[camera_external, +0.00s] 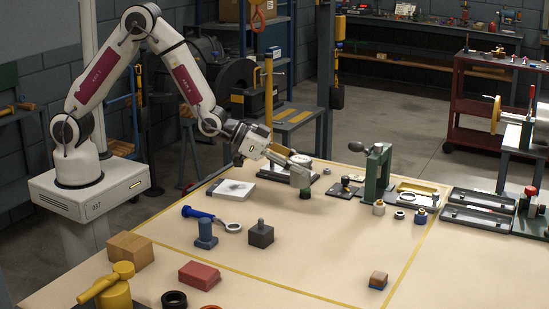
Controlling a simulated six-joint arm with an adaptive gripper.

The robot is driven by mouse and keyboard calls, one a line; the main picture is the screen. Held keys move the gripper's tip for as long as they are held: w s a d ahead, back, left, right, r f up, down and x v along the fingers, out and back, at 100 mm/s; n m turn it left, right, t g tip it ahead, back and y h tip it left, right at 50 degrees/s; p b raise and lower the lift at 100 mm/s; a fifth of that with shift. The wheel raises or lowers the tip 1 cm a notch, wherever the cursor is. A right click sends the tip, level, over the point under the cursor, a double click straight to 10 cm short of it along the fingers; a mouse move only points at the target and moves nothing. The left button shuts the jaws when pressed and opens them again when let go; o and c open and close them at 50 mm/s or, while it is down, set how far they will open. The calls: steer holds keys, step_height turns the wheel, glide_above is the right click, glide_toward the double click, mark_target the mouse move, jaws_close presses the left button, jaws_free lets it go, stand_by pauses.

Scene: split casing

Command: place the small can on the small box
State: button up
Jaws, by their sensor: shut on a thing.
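My gripper (303,184) is near the middle of the table, pointing down. It is shut on a small dark green can (306,194), whose lower part shows below the fingers. The upper part of the can is hidden by the fingers. I cannot tell whether the can touches the table. A small box (378,280), brown above and blue at its base, sits on the table at the front right, well apart from my gripper.
A dark block with a knob (260,235), a blue part (206,234), a red block (199,275) and a wooden box (129,250) stand at left. A green press (376,172) stands behind, to the right. The table between gripper and small box looks clear.

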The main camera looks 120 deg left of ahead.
steer(key=s+d+r+m+h, duration=0.1)
steer(key=d+r+m+h, duration=0.25)
steer(key=d, duration=0.55)
steer(key=s+d+r+m+g+h, duration=0.15)
steer(key=d+m+h, duration=0.3)
steer(key=d, duration=0.55)
steer(key=d+r+m+h, duration=0.3)
steer(key=d+h, duration=0.1)
steer(key=d, duration=0.5)
steer(key=m+g+h, duration=0.6)
steer(key=m+g, duration=0.4)
steer(key=m, duration=0.1)
glide_above(128, 241)
step_height(128, 241, down, 2)
steer(key=shift+f+t, duration=0.1)
steer(key=shift+t, duration=0.15)
steer(key=shift+a, duration=0.1)
steer(key=shift+f, duration=2.95)
steer(key=shift+f, duration=2.1)
